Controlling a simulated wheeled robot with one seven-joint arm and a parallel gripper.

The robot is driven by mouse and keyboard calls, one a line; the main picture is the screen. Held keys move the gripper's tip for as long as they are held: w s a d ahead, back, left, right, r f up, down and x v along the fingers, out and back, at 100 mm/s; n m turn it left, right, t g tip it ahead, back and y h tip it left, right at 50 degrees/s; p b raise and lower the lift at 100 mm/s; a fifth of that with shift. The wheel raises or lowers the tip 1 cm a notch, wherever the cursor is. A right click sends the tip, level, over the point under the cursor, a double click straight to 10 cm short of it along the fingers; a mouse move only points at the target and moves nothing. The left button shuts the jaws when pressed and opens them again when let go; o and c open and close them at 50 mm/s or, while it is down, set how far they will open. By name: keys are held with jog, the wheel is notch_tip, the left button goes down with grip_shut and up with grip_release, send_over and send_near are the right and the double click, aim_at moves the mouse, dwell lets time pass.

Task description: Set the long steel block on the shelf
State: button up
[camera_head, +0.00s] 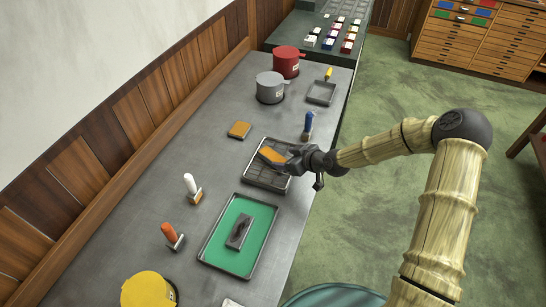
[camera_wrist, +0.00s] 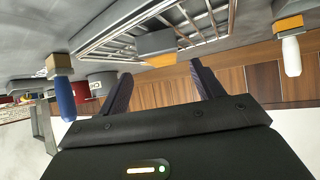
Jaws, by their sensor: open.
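A long dark grey block (camera_head: 238,233) with a raised or recessed middle lies on a green-lined tray (camera_head: 212,247) in the head view; I cannot tell for sure that it is the steel block. My gripper (camera_head: 285,163) is over a gridded dark rack (camera_head: 258,180), close to an orange-topped block (camera_head: 271,155) on it. In the wrist view my gripper (camera_wrist: 159,70) is open and its fingers are empty. A grey-and-orange block (camera_wrist: 158,43) sits just beyond the fingertips, against the rack's bars (camera_wrist: 210,28). No raised shelf is clearly visible.
Grey (camera_head: 270,88), red (camera_head: 286,60) and yellow (camera_head: 146,291) pots are on the bench. Bare bench shows along the wall side.

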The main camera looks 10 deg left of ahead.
aim_at(276, 158)
jog(key=shift+p+x, duration=1.1)
jog(key=shift+x, duration=1.5)
jog(key=shift+s+f, duration=0.1)
jog(key=shift+s, duration=0.1)
grip_shut()
jog(key=shift+w, duration=0.1)
